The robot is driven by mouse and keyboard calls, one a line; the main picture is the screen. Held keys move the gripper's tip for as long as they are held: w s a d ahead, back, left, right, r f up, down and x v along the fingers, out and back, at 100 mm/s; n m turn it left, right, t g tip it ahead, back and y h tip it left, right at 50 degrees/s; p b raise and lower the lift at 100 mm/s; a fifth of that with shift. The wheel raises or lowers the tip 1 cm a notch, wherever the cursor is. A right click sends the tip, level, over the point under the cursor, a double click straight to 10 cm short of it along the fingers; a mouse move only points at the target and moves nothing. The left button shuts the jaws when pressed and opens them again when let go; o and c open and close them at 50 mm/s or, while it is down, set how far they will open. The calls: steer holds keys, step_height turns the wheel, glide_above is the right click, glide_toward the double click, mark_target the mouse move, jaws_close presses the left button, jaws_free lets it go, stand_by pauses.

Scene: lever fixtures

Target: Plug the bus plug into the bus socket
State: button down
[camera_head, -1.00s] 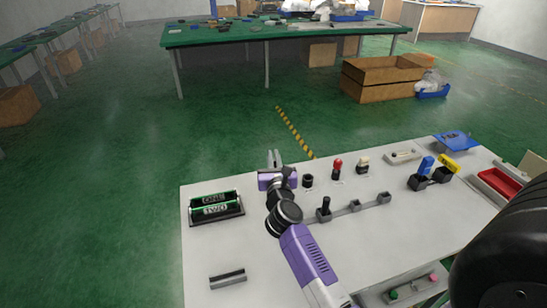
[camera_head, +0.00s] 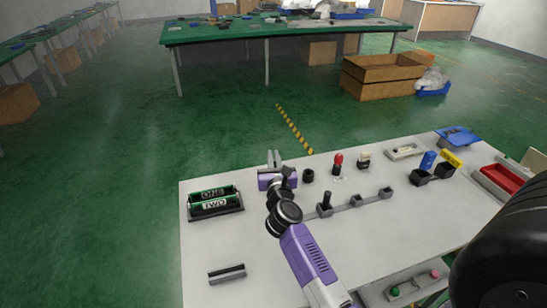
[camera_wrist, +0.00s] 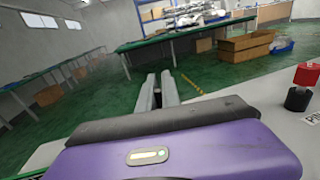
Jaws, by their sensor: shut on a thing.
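My gripper (camera_head: 274,158) is over the far left part of the white table, with its fingers pointing away from me. In the wrist view the two grey fingers (camera_wrist: 158,91) stand close together with a narrow gap. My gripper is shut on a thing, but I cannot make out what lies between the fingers. I cannot surely tell which part is the bus plug or the bus socket. A grey block with a dark slot (camera_head: 227,274) lies at the near left. A short black cylinder (camera_head: 308,175) stands just right of my gripper.
A green ONE/TWO roller fixture (camera_head: 214,202) sits at left. A red knob (camera_head: 338,159), a lever on a rail (camera_head: 327,201), blue (camera_head: 429,159) and yellow (camera_head: 451,158) handles and a red tray (camera_head: 500,178) stand to the right.

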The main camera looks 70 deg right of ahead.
steer(key=shift+f+b, duration=0.55)
steer(key=shift+f, duration=0.15)
steer(key=c, duration=1.5)
jaws_free()
steer(key=shift+a, duration=0.1)
steer(key=v, duration=0.7)
steer(key=shift+s+a+r, duration=0.1)
steer(key=shift+s+a, duration=0.1)
steer(key=shift+a, duration=0.1)
